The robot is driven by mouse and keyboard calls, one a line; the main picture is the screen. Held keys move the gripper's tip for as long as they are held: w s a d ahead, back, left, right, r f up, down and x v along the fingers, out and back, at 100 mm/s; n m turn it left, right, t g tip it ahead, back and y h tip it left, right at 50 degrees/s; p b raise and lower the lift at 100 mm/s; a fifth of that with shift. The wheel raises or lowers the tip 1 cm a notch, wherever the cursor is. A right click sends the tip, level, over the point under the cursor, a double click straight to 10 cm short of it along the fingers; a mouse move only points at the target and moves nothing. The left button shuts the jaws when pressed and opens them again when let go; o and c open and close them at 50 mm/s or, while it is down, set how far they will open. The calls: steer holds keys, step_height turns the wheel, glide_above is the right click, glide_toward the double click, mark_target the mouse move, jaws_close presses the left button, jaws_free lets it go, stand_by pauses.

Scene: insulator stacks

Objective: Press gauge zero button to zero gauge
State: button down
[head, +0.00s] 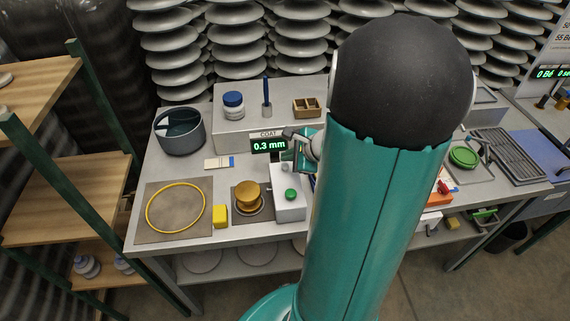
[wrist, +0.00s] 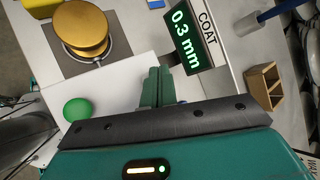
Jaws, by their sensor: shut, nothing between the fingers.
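The gauge is a white box (head: 290,207) with a domed green button (head: 291,195) on top. Its dark display (head: 269,145) reads "COAT 0.3 mm" in green and stands behind the box. In the wrist view the green button (wrist: 77,109) is at left, and the display (wrist: 186,34) is at upper right, tilted. My gripper (wrist: 157,78) is shut and empty, its fingers over the white box surface, to the right of the button and apart from it. In the head view my gripper (head: 292,136) is partly hidden by my arm, near the display.
A brass knob-like piece (head: 247,196) on a dark plate and a yellow block (head: 220,215) stand left of the box. A yellow ring (head: 176,208), grey pot (head: 180,132), blue-lidded jar (head: 233,103) and wooden compartment box (head: 306,106) share the bench. My arm hides its middle.

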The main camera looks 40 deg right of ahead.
steer(key=shift+f, duration=0.15)
steer(key=shift+f, duration=0.3)
steer(key=shift+f, duration=0.7)
stand_by(0.9)
steer(key=shift+r, duration=1.15)
step_height(320, 180, up, 5)
stand_by(0.5)
stand_by(0.7)
